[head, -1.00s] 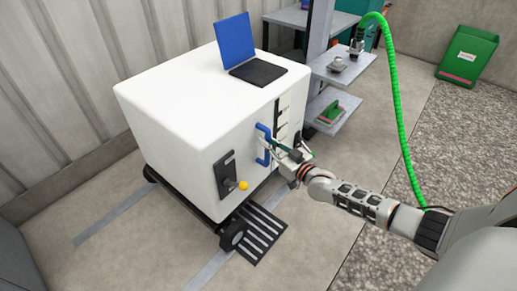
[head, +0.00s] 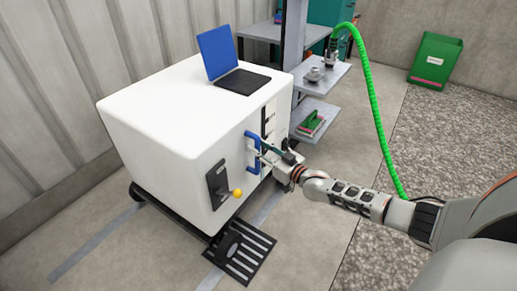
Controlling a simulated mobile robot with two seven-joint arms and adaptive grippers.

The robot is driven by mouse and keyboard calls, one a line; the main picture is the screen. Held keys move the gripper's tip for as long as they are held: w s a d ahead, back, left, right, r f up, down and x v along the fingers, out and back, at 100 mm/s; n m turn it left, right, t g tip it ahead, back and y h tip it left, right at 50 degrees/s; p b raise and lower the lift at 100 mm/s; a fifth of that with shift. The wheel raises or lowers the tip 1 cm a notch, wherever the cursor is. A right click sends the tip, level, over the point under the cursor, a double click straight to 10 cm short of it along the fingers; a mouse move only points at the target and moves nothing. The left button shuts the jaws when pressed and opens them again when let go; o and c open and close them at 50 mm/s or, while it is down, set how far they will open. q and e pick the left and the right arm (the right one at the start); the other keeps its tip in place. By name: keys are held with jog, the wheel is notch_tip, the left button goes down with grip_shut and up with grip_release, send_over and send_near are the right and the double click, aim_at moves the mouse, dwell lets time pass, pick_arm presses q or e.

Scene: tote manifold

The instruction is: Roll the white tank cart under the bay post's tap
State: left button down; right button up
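The white tank cart (head: 165,125) is a big rounded white box on a low black wheeled base, left of centre. Its front has a blue handle (head: 251,152), a black plate with a yellow knob (head: 237,194), and a black slatted step (head: 245,257) at floor level. My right gripper (head: 262,152) is at the blue handle and looks shut on it; its fingertips are small and partly hidden. The grey bay post (head: 293,45) with shelves stands just behind the cart's far right corner. A green hose (head: 372,85) hangs there, its dark nozzle end (head: 332,52) above the upper shelf. My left gripper is out of view.
A blue panel (head: 219,53) stands up beside a black rectangle on the cart's top. The shelves hold a small grey item (head: 315,73) and a green-red one (head: 312,122). A green bin (head: 435,60) stands at the back right. A ribbed wall runs close along the left.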

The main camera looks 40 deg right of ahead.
jog(key=shift+a, duration=0.1)
jog(key=shift+s, duration=0.2)
jog(key=s+d, duration=0.1)
jog(key=s, duration=1)
jog(key=shift+s+d, duration=0.25)
jog(key=shift+s, duration=0.05)
